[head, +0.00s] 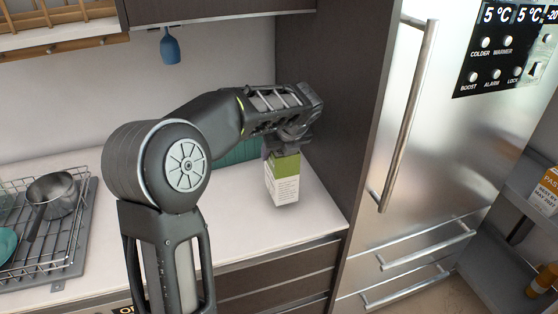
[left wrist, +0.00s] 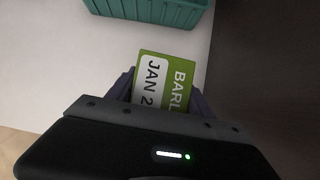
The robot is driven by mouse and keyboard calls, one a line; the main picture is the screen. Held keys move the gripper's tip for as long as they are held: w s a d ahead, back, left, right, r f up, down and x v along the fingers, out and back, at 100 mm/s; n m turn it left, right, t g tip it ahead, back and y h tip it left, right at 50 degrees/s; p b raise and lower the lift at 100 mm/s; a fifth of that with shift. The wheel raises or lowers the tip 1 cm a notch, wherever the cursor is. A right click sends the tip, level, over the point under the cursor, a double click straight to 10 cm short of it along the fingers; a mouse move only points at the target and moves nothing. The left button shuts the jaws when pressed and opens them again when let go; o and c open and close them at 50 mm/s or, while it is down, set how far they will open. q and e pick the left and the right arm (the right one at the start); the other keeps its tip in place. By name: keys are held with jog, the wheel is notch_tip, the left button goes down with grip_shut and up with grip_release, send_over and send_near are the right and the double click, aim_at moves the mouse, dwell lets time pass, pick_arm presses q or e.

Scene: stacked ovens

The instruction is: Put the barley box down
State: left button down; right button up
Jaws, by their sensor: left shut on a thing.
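The barley box (head: 284,182) is a green and white carton, upright at the right end of the white counter. My left gripper (head: 287,149) comes down on it from above and is shut on its top. In the left wrist view the box top (left wrist: 165,82) shows green with "BARL" and a white "JAN 2" label between the two fingers (left wrist: 163,88). The box's lower end appears at or close to the counter; I cannot tell whether it touches. My right gripper is in neither view.
A teal crate (head: 236,152) stands behind the box, also in the left wrist view (left wrist: 150,10). A dark cabinet panel (head: 335,100) and a steel fridge (head: 420,130) are to the right. A dish rack with a pot (head: 52,195) is at left. The counter (head: 240,215) is clear in front.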

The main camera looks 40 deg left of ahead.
pick_arm(q)
jog(key=shift+f, duration=1.65)
jog(key=shift+c, duration=2)
grip_release()
jog(key=b+v, duration=0.1)
jog(key=v, duration=1.1)
